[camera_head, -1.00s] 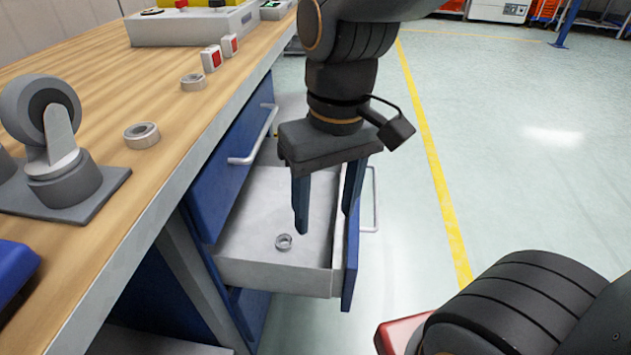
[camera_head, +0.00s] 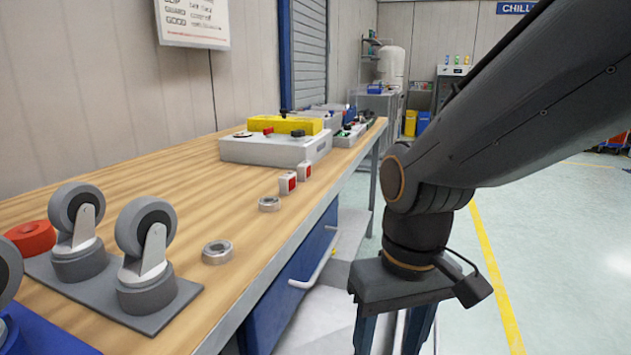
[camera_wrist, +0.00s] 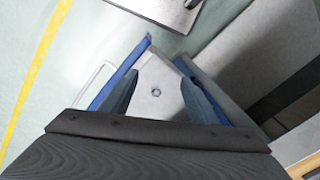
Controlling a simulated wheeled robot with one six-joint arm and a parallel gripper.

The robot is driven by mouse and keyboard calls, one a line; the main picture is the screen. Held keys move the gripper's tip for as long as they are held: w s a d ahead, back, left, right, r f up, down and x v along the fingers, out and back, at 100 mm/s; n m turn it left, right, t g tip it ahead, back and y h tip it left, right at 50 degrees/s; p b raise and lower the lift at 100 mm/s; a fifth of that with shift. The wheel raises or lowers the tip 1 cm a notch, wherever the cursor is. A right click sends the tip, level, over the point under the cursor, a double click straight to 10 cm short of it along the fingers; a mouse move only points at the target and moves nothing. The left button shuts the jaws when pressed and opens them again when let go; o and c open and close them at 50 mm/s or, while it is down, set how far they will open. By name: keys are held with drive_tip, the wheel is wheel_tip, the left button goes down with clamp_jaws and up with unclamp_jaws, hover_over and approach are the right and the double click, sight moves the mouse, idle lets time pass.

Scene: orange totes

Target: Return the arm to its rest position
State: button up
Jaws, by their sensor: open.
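My gripper (camera_head: 392,332) hangs down beside the workbench's front edge at the right of the head view. Its two blue fingers are apart with nothing between them, and their tips are cut off by the frame's lower edge. In the wrist view my gripper (camera_wrist: 158,98) is above an open drawer (camera_wrist: 158,72). A small metal ring (camera_wrist: 156,91) lies on the drawer floor, seen between the fingers and well below them.
The wooden workbench (camera_head: 150,195) fills the left. It bears casters (camera_head: 148,250) on a plate, metal rings (camera_head: 217,252), red-and-white blocks (camera_head: 288,183) and a grey control box (camera_head: 270,150). Open floor (camera_head: 550,260) with a yellow line lies right.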

drive_tip(key=d+r+m+p, duration=0.3)
drive_tip(key=d+r+p, duration=0.6)
drive_tip(key=p, duration=0.8)
drive_tip(key=shift+s+r+h+p, duration=0.15)
drive_tip(key=shift+r+h+p, duration=0.2)
drive_tip(key=shift+r, duration=0.35)
